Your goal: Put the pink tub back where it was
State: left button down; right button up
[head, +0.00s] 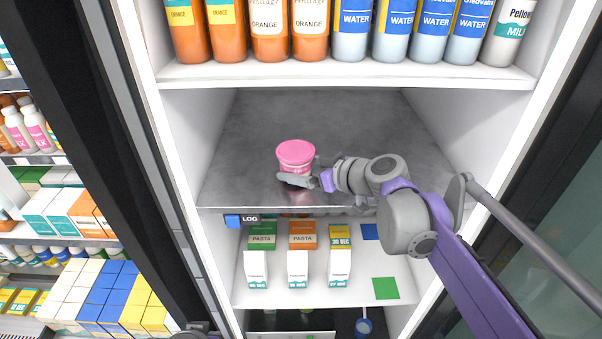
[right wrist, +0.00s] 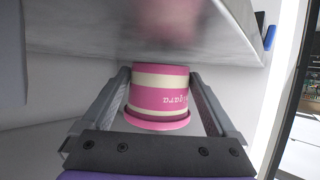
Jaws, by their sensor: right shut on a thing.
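The pink tub (head: 296,156) is at the front of the bare grey metal shelf (head: 330,115) in the head view. It looks upright, with its pink lid on top. My right gripper (head: 297,180) is shut on it from the front right. In the right wrist view the tub (right wrist: 160,95), pink with cream bands, sits between the two fingers of my right gripper (right wrist: 163,100), and the picture appears upside down. I cannot tell whether the tub's base touches the shelf. My left gripper is not clearly in view.
Orange and water bottles (head: 310,30) fill the white shelf above. Below, a white shelf (head: 270,294) holds pasta boxes (head: 302,237), white cartons (head: 297,270) and a green square (head: 385,288). A LOG tag (head: 242,220) hangs at the metal shelf's front left. The metal shelf is otherwise clear.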

jog(key=shift+s+f, duration=0.1)
jog(key=shift+f, duration=0.55)
jog(key=shift+s+r, duration=0.1)
jog(key=o, duration=1.2)
jog(key=shift+f, duration=0.2)
jog(key=shift+o, duration=0.2)
jog(key=shift+r, duration=0.15)
jog(key=v, duration=1.2)
